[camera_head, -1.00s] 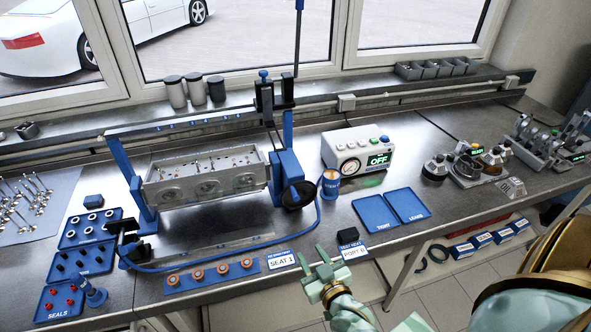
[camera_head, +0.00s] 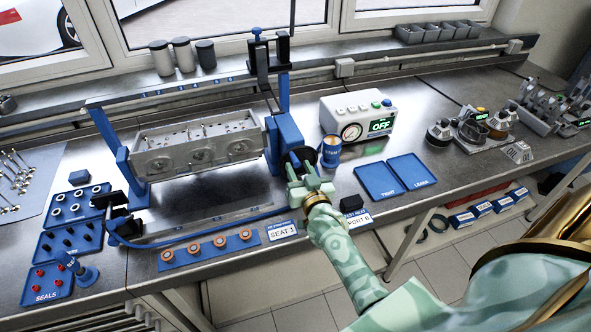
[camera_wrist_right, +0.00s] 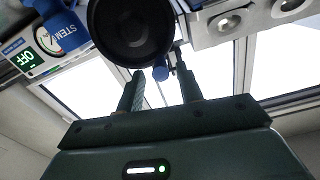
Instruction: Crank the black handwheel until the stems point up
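The black handwheel (camera_head: 302,155) sits on the right blue post of the fixture. It is a dark round disc in the right wrist view (camera_wrist_right: 130,28), with a blue knob (camera_wrist_right: 161,72) beside its lower edge. The grey cylinder head (camera_head: 196,150) is clamped in the fixture, with several small stems (camera_head: 205,131) on its top face, seeming to point roughly upward. My right gripper (camera_head: 305,176) is just in front of the handwheel. Its fingers (camera_wrist_right: 163,84) are apart, with the blue knob showing between or just beyond the tips; contact is unclear. My left gripper is not in view.
A blue can (camera_head: 331,152) stands close right of the handwheel, and a grey gauge box (camera_head: 357,118) reading OFF stands behind it. Blue trays (camera_head: 377,180) lie to the right. A blue hose (camera_head: 200,236) runs along the bench front. A black block (camera_head: 351,203) sits near the edge.

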